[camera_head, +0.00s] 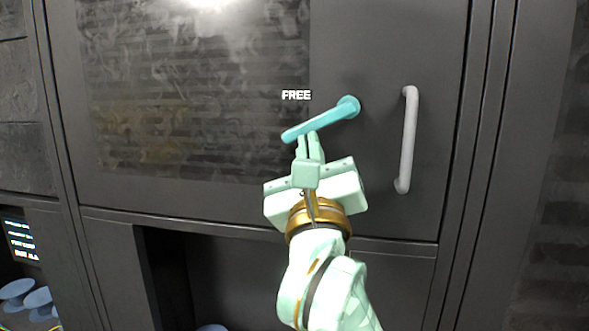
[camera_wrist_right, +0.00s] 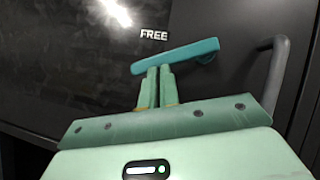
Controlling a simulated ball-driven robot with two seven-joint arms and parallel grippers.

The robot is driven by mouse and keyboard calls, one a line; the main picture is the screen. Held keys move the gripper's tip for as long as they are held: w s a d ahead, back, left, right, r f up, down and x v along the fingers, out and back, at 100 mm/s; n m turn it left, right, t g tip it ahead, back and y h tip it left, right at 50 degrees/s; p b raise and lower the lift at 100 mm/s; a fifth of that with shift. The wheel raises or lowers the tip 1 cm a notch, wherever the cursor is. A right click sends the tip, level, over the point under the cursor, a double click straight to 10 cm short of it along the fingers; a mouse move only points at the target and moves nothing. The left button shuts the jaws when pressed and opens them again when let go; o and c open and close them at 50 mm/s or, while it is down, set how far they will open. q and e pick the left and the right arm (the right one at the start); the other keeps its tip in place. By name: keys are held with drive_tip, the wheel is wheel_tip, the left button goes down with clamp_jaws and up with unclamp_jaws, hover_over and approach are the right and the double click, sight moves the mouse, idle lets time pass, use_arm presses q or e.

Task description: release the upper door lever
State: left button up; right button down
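The teal door lever (camera_head: 322,119) is on the dark door panel, with its pivot at the upper right and its arm sloping down to the left. The word FREE shows above it. In the right wrist view the lever (camera_wrist_right: 176,56) crosses just beyond my fingertips. My right gripper (camera_head: 308,137) has its two fingers close together, shut, with the tips at the lower edge of the lever's arm. The fingers (camera_wrist_right: 158,72) look to touch or nearly touch the lever; the exact contact is hidden. My left gripper is not in view.
A grey vertical bar handle (camera_head: 408,140) stands on the door right of the lever. A dark smoky window (camera_head: 190,90) fills the door's left part. Below the door is a dark open recess (camera_head: 220,275). A small lit screen (camera_head: 20,239) is at the lower left.

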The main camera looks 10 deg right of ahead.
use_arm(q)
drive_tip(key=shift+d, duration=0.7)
use_arm(e)
drive_tip(key=shift+w+a+r+m+h, duration=0.15)
drive_tip(key=shift+r+m+h, duration=0.2)
drive_tip(key=shift+m+h, duration=0.25)
drive_tip(key=shift+a+r+m+h, duration=0.1)
drive_tip(key=shift+r+m+h, duration=0.2)
drive_tip(key=shift+m+h, duration=0.25)
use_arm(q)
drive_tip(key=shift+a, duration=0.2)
use_arm(e)
drive_tip(key=shift+y, duration=0.25)
